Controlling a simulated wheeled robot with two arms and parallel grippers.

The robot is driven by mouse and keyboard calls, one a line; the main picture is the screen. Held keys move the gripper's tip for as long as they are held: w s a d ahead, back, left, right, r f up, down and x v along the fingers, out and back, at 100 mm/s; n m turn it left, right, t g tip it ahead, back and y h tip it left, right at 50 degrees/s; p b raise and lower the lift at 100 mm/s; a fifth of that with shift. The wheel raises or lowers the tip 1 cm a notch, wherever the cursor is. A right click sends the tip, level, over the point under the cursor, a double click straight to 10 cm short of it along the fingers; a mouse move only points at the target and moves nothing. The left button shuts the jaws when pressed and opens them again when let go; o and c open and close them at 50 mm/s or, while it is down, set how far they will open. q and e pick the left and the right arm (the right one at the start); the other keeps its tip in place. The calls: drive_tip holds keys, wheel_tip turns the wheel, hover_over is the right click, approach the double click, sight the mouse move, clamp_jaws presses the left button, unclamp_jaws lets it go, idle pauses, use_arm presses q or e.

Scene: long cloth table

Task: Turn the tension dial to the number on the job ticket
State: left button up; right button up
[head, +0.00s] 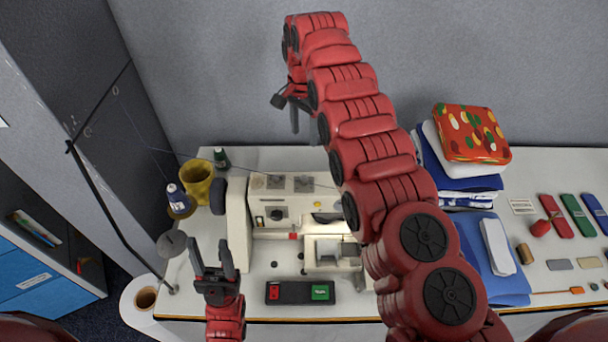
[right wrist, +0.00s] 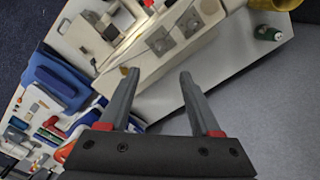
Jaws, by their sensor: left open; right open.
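A cream sewing machine (head: 236,228) stands on the table in the middle of the head view. A small dark round knob (head: 277,215) on its body looks like the tension dial; its number is too small to read. A small white card (head: 522,206) with unreadable print lies at the right, perhaps the job ticket. My left gripper (head: 213,262) is open and empty, at the machine's front left. My right gripper (head: 290,112) is open and empty, raised behind the machine, well apart from the knob. The machine also shows in the right wrist view (right wrist: 150,68), beyond the open fingers (right wrist: 157,88).
A red and green button box (head: 302,292) sits at the table's front. A yellow cup (head: 197,180) and thread spools stand at the left. Folded cloth (head: 462,180) with a patterned red piece on top is stacked right of my right arm. A grey wall closes the back.

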drive_tip(key=b, duration=0.9)
hover_over(304, 178)
wheel_tip(304, 178, down, 10)
drive_tip(key=shift+r, duration=0.25)
wheel_tip(304, 178, down, 7)
drive_tip(key=p, duration=0.3)
drive_tip(key=shift+d+r+p, duration=0.1)
drive_tip(key=shift+r+p, duration=0.05)
drive_tip(key=shift+p, duration=0.25)
drive_tip(key=shift+f, duration=0.6)
clamp_jaws()
